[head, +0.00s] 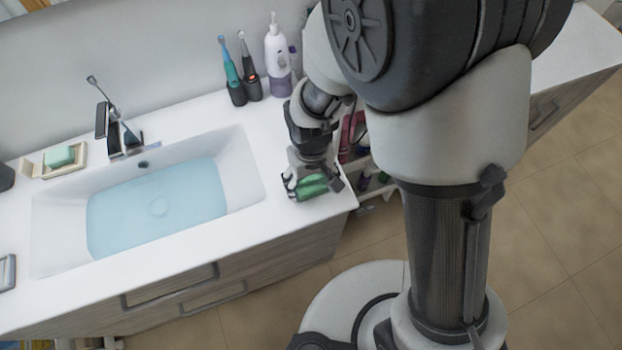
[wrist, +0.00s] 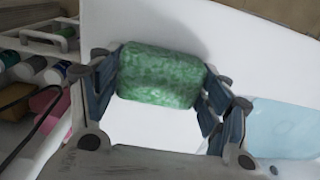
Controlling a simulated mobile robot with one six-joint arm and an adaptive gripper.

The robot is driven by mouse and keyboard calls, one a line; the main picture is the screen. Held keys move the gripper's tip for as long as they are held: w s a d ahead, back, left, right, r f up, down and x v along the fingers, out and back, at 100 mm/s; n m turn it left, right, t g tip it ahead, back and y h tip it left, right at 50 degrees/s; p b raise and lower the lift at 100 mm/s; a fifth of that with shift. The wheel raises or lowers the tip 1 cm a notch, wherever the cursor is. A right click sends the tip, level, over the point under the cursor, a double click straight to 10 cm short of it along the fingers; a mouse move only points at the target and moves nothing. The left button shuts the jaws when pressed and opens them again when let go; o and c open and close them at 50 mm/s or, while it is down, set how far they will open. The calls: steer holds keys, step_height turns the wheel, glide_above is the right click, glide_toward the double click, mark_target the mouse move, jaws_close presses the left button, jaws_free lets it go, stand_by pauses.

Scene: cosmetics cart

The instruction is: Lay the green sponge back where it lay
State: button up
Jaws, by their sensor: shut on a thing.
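The green sponge (wrist: 160,76) is a rounded block held between the two fingers of my gripper (wrist: 162,82) in the wrist view. In the head view the sponge (head: 311,188) shows under my gripper (head: 312,184), at the right front corner of the white counter (head: 277,232). My gripper is shut on it from both sides. The white counter top lies behind the sponge in the wrist view. I cannot tell whether the sponge touches the counter or is just above it.
The sink (head: 160,205) with blue water lies left of my gripper. Toothbrushes in holders (head: 238,80) and a pump bottle (head: 277,55) stand at the back. A soap dish (head: 60,162) is at the far left. A cart with bottles (wrist: 30,68) stands beyond the counter's right edge.

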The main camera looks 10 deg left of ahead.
mark_target(311, 182)
steer(key=shift+r, duration=0.15)
steer(key=shift+f, duration=0.2)
steer(key=o, duration=0.9)
steer(key=shift+o, duration=0.2)
step_height(311, 182, up, 12)
steer(key=p, duration=0.4)
steer(key=d+r+m+t, duration=0.2)
steer(key=d+r+m, duration=0.1)
steer(key=d+r, duration=0.75)
steer(key=s+d+r+m+t, duration=0.2)
steer(key=s+d+r+m, duration=0.1)
steer(key=s+d+r, duration=0.4)
steer(key=s+d, duration=0.2)
steer(key=d, duration=0.1)
steer(key=shift+s+r+t, duration=0.15)
steer(key=shift+r+t, duration=0.15)
steer(key=shift+r, duration=0.05)
